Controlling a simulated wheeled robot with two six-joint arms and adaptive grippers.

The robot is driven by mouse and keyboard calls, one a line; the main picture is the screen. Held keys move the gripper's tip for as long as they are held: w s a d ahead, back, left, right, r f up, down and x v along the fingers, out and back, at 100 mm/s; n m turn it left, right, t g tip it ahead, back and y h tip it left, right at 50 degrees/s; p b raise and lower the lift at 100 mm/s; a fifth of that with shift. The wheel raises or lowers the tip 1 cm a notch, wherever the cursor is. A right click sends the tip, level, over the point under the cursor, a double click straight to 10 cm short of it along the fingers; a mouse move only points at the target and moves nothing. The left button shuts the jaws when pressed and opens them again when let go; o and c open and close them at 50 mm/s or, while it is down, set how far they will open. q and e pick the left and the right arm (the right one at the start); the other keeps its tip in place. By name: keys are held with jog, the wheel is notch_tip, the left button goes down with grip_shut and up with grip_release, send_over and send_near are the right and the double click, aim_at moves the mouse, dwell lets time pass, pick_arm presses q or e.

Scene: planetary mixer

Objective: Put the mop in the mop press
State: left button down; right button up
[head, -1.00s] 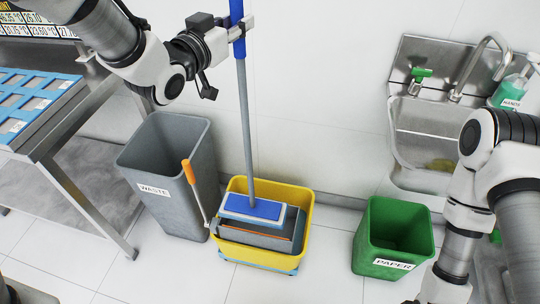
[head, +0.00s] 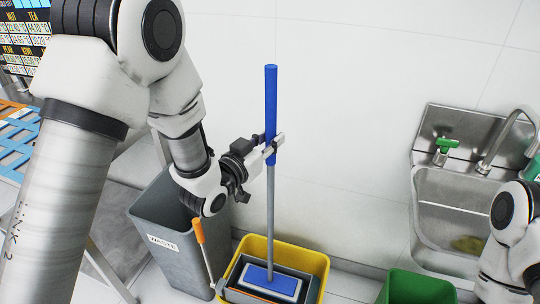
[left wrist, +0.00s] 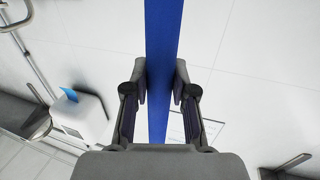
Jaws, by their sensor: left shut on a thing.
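The mop stands nearly upright, with a blue grip and grey pole (head: 270,205) and a flat blue head (head: 271,281). My left gripper (head: 274,148) is shut around the lower part of the blue grip, which also shows between its fingers in the left wrist view (left wrist: 161,60). The mop head is over or within the opening of the grey mop press (head: 240,296) inside the yellow bucket (head: 318,262). I cannot tell whether it rests on the press. The press lever has an orange handle (head: 198,231). My right gripper is out of view.
A grey waste bin (head: 165,212) stands close to the left of the bucket. A green paper bin (head: 415,288) stands to the right, below a steel sink (head: 450,215). The wall is behind the mop. Some floor is free between bucket and green bin.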

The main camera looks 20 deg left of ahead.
aim_at(268, 158)
pick_arm(q)
notch_tip(268, 158, down, 4)
jog(key=shift+f, duration=0.25)
jog(key=c, duration=0.9)
grip_release()
jog(key=shift+f, duration=0.1)
jog(key=shift+c, duration=0.2)
